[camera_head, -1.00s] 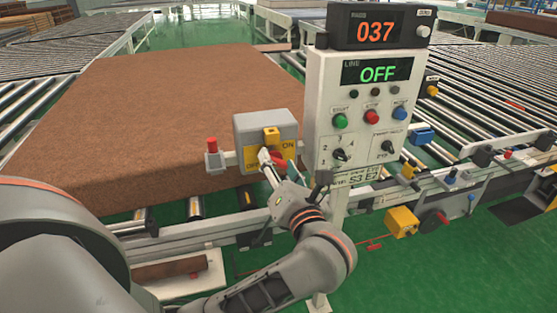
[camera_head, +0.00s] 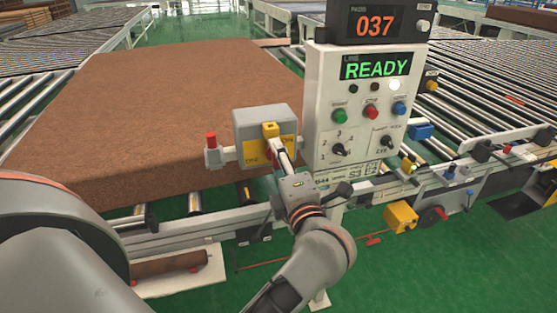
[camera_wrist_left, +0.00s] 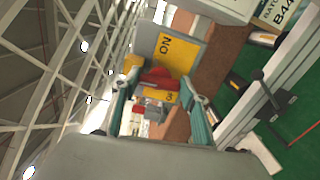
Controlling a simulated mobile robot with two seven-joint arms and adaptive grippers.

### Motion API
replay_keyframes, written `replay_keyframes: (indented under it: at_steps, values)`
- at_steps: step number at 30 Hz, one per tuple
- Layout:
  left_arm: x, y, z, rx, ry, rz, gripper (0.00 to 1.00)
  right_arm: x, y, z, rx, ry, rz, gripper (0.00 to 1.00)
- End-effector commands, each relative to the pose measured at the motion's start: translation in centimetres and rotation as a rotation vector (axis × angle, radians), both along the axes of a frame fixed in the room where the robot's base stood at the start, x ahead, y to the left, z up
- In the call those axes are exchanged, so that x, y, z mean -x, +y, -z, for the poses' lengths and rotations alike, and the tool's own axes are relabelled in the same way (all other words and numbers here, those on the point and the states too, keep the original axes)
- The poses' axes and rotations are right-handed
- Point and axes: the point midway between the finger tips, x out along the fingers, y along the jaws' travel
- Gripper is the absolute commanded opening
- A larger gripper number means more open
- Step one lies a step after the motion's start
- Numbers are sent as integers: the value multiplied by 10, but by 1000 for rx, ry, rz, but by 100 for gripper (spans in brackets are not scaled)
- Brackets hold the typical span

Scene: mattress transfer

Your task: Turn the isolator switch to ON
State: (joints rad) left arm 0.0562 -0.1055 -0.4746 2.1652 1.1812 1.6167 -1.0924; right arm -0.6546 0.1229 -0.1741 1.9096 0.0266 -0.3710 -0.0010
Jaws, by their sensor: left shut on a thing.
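The isolator switch is a grey box (camera_head: 265,122) with a yellow plate lettered OFF at left and ON at right. It stands at the front edge of the conveyor, left of the control panel. My left gripper (camera_head: 281,155) is at the front of the box and hides most of the handle in the head view. In the left wrist view the red handle (camera_wrist_left: 158,78) lies between the two fingers of my left gripper (camera_wrist_left: 160,92), with the yellow ON plate (camera_wrist_left: 174,55) behind it. The gripper is shut on the handle. My right gripper is not in view.
The control panel (camera_head: 322,110) stands close right of the switch; its line display (camera_head: 376,67) reads READY and a white lamp is lit. A brown mattress pad (camera_head: 150,110) lies on the rollers behind. A red knob (camera_head: 211,140) sits left of the box.

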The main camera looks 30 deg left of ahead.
Motion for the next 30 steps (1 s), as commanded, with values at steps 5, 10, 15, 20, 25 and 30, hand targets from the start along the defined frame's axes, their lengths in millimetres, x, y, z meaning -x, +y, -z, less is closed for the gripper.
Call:
replay_keyframes:
  at_steps: [5, 10, 15, 20, 25, 30]
  values:
    - [0, -1, 1, -44, 55, 0, 23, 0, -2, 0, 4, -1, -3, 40]
    - [0, -1, 1, -66, 80, 1, 23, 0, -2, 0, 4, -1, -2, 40]
    - [0, -1, 1, -74, 88, 1, 23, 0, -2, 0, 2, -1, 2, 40]
    - [0, -1, 1, -75, 89, 1, 23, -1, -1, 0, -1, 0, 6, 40]
    - [0, -1, 1, -75, 89, 1, 52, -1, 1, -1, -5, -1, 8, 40]
    - [0, 0, 1, -75, 87, 1, 61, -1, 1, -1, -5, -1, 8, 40]
